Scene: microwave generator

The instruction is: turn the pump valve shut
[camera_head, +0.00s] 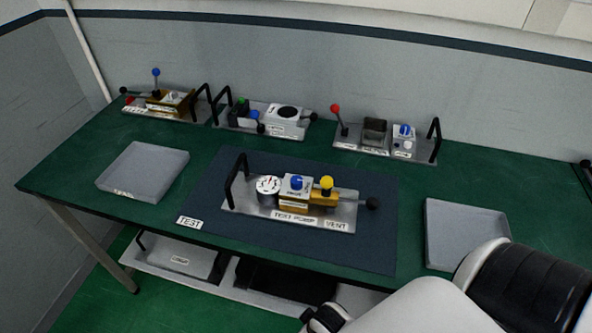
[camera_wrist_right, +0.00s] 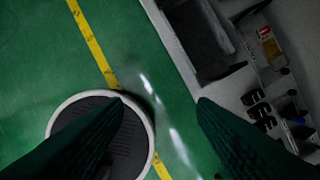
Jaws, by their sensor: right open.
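The test pump (camera_head: 290,205) stands on a dark mat in the middle of the bench, on a metal plate labelled "TEST PUMP" and "VENT". It carries a round dial gauge (camera_head: 268,187), a white block with a blue knob (camera_head: 297,182), a brass block with a yellow knob (camera_head: 327,183), and a black-ended lever (camera_head: 372,203) pointing right. Which knob is the pump valve I cannot tell. My right gripper (camera_wrist_right: 160,105) is open and empty in the right wrist view, over the green floor and away from the pump. My left gripper is not in view.
Grey trays (camera_head: 143,172) and (camera_head: 466,235) flank the mat (camera_head: 385,225). Three plates of fittings stand along the back: brass block (camera_head: 168,102), black dial block (camera_head: 287,118), red lever (camera_head: 336,110). A shelf below holds a labelled box (camera_head: 178,258). My right arm covers the lower right.

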